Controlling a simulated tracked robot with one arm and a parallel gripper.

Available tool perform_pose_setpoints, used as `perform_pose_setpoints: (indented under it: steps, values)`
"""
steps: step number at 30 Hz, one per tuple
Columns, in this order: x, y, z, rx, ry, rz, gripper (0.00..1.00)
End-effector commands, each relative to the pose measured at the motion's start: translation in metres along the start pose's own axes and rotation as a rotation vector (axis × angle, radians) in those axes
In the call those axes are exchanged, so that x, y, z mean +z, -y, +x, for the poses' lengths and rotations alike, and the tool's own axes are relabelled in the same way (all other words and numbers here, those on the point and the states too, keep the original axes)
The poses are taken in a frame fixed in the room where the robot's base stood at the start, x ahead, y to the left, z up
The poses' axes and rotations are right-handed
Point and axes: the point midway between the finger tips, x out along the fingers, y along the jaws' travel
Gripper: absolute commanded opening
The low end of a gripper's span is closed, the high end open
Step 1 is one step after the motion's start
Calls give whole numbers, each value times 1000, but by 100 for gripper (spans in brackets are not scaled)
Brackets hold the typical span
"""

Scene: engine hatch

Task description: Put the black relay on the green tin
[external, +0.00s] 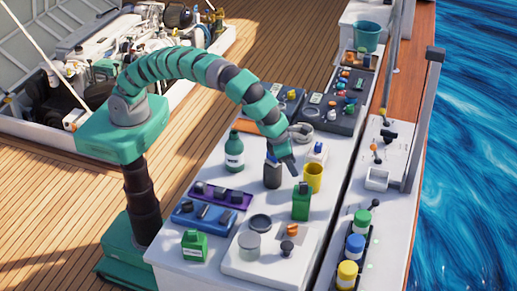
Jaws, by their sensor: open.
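My gripper (292,168) is at the end of the green segmented arm. It points down over the white counter, just right of a dark grey cup (272,175) and left of a yellow mug (313,178). It looks empty. A green tin (301,203) stands upright just in front of the mug, below my gripper in the picture. A second green container with a white label (194,246) stands at the near left corner. Small dark blocks sit on a purple tray (235,200); I cannot tell whether one is the black relay.
A green bottle (234,155) stands left of the cup. A blue tray (190,220) and a white block with a grey round jar (249,245) are at the near end. Dark control panels (330,112) lie behind. Lidded jars (355,248) line the right ledge.

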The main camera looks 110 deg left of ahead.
Motion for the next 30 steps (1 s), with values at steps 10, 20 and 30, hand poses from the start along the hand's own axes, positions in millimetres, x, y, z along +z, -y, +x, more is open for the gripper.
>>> perform_pose_setpoints:
  steps: [10, 20, 30]
  values:
    - [0, 0, -27, 1, -2, 0, 47]
    - [23, -18, -59, -26, 49, -172, 47]
    - [80, -84, -176, -195, 179, -790, 47]
